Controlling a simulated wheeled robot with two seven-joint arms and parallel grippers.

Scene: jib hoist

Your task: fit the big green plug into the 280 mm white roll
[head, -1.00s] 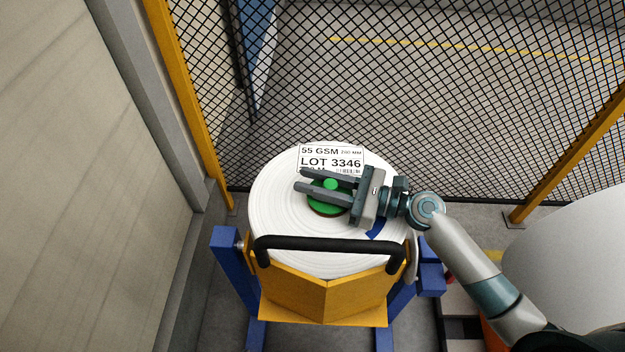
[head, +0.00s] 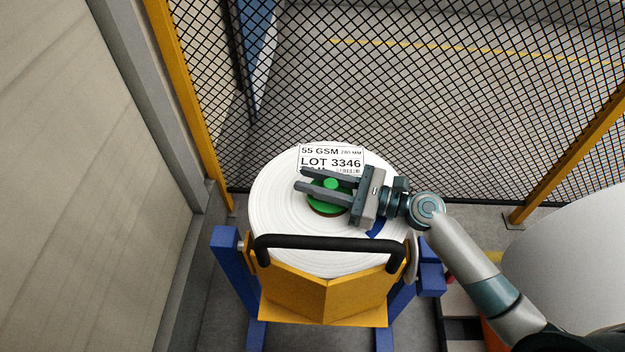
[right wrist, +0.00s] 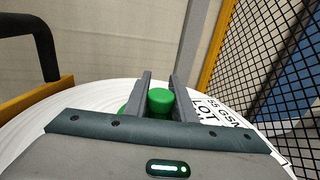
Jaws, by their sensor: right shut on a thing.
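The white roll (head: 283,220) lies flat side up in the yellow and blue stand, with a label reading 55 GSM, 280 MM, LOT 3346 (head: 330,158). The big green plug (head: 331,184) is over the roll's centre, its flange at the brown-edged core. How deep it sits in the core cannot be told. My right gripper (head: 308,179) comes in from the right and is shut on the plug's knob, which also shows between the fingers in the right wrist view (right wrist: 160,101). The fingers hide part of the flange. My left gripper is not in view.
A black handlebar (head: 330,243) on the yellow cradle (head: 325,296) crosses the roll's near side. A black mesh fence (head: 420,110) with yellow posts stands behind. A grey wall (head: 85,180) is at left, and a large white cylinder (head: 575,260) stands at right.

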